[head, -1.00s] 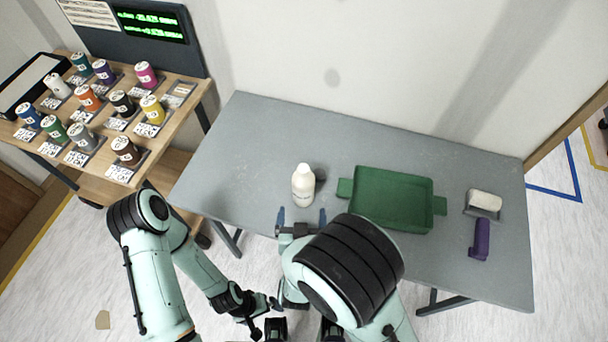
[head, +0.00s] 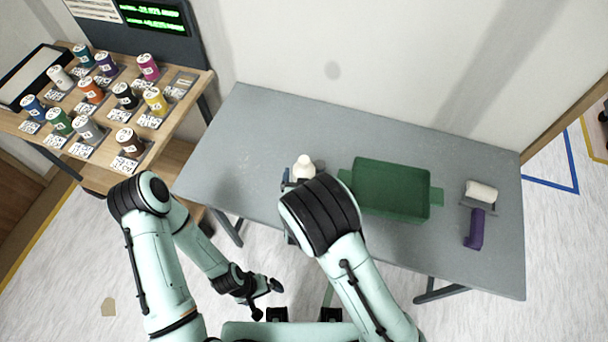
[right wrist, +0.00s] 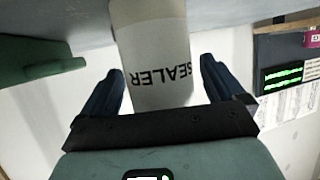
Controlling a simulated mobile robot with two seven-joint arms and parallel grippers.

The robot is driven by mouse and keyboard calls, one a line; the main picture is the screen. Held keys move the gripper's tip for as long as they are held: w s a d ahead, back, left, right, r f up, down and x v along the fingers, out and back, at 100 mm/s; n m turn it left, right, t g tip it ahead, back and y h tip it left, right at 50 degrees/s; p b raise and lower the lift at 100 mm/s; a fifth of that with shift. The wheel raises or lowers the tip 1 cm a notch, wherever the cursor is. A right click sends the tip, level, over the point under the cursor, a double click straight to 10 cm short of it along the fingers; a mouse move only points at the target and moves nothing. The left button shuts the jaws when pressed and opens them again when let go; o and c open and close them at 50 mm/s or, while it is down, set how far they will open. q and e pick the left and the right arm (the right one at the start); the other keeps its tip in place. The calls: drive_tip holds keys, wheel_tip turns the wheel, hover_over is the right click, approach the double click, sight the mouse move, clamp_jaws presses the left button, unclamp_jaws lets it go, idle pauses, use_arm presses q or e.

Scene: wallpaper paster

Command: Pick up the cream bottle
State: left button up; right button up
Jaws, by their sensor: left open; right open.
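The cream bottle (head: 304,167) stands on the grey table, with its lower part hidden behind my right arm in the head view. In the right wrist view the bottle (right wrist: 155,50) bears the word SEALER, upside down. My right gripper (right wrist: 162,70) is open, with one blue finger on each side of the bottle and visible gaps between fingers and bottle. My left gripper (head: 267,299) is open and empty, low in front of the table and away from the bottle.
A green tray (head: 392,207) lies just right of the bottle. A white roller (head: 481,192) with a purple handle (head: 474,229) lies at the table's right. The grey table (head: 250,135) is clear behind the bottle.

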use_arm(q)
drive_tip(key=shift+s, duration=0.15)
use_arm(e)
drive_tip(key=shift+s, duration=0.15)
drive_tip(key=c, duration=1.3)
drive_tip(key=shift+r, duration=0.15)
